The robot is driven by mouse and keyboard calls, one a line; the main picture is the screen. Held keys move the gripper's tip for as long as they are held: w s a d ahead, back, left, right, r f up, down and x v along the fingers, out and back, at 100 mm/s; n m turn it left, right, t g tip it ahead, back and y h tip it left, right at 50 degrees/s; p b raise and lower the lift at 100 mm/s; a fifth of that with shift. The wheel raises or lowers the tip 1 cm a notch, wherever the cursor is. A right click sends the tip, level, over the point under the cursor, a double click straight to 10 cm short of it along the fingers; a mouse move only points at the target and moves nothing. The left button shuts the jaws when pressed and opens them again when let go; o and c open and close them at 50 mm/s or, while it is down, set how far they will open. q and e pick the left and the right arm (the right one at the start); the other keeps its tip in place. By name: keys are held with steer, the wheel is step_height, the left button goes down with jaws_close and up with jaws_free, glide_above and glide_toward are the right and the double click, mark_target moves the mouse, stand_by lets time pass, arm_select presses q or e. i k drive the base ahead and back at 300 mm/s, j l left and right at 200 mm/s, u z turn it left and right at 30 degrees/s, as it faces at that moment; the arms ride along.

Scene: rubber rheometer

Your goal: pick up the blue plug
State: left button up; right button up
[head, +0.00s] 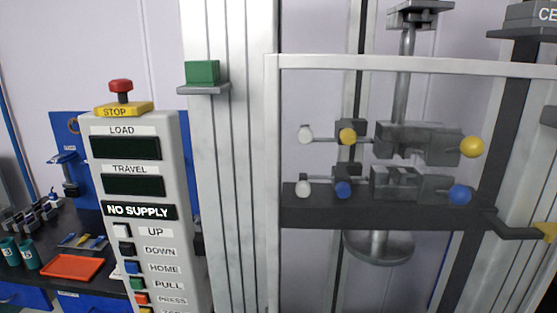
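I cannot make out a blue plug for certain. A small tray (68,243) on the dark bench at the left holds blue and yellow pieces too small to identify. Neither of my grippers shows in this view.
The grey control panel (172,252) reads NO SUPPLY and carries a red stop button (121,86). A green block (202,72) rests on a small ledge. An orange-red tray (72,267) and teal cups (29,255) stand on the bench. The door frame (272,180) fronts the clamps.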

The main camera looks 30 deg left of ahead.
mark_target(53, 196)
steer(key=u, duration=2.25)
steer(key=z, duration=0.4)
steer(key=l+z, duration=0.15)
steer(key=z, duration=0.7)
steer(key=l+z, duration=0.1)
steer(key=z, duration=0.3)
steer(key=i+z, duration=0.1)
steer(key=z, duration=0.75)
steer(key=u, duration=2.6)
steer(key=i+j+u, duration=0.45)
steer(key=k+j, duration=0.05)
steer(key=k, duration=0.05)
